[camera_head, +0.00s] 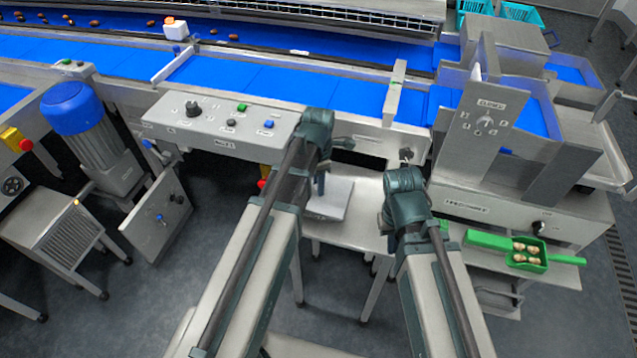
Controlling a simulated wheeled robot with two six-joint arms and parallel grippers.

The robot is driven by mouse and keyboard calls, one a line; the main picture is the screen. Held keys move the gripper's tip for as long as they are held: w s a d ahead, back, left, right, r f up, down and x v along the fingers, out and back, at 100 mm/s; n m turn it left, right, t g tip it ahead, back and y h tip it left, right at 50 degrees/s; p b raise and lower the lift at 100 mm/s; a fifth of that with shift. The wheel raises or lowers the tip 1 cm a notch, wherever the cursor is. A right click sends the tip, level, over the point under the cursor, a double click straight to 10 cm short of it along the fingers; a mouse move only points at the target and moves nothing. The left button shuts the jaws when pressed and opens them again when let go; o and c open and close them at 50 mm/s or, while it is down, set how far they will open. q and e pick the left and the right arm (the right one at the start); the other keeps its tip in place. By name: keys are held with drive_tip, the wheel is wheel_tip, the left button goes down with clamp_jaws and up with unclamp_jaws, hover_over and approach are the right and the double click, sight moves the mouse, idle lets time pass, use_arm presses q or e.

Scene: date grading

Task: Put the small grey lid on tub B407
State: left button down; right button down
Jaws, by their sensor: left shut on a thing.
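My left gripper (320,184) hangs below its dark wrist near the middle of the picture, mostly hidden by the arm. It is shut on a flat, pale grey, squarish piece (331,200), which looks like the small grey lid. The piece shows over a light grey table (368,212); I cannot tell the gap between them. My right arm ends in a dark wrist over the right side of that table, and its fingers are hidden behind it. I can make out no tub marked B407.
A blue conveyor (270,82) with brown dates runs across the back. A control panel (222,122) stands left of my left wrist. At right are a grey machine with a dial (486,122) and a green scoop-like tray (526,267) holding several pale brown pieces.

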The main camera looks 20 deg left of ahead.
use_arm(q)
drive_tip(key=shift+f+b, duration=0.65)
idle(0.7)
drive_tip(key=shift+c, duration=0.6)
unclamp_jaws()
wheel_tip(320, 180, up, 7)
drive_tip(key=p, duration=0.7)
drive_tip(key=shift+r, duration=0.1)
idle(0.4)
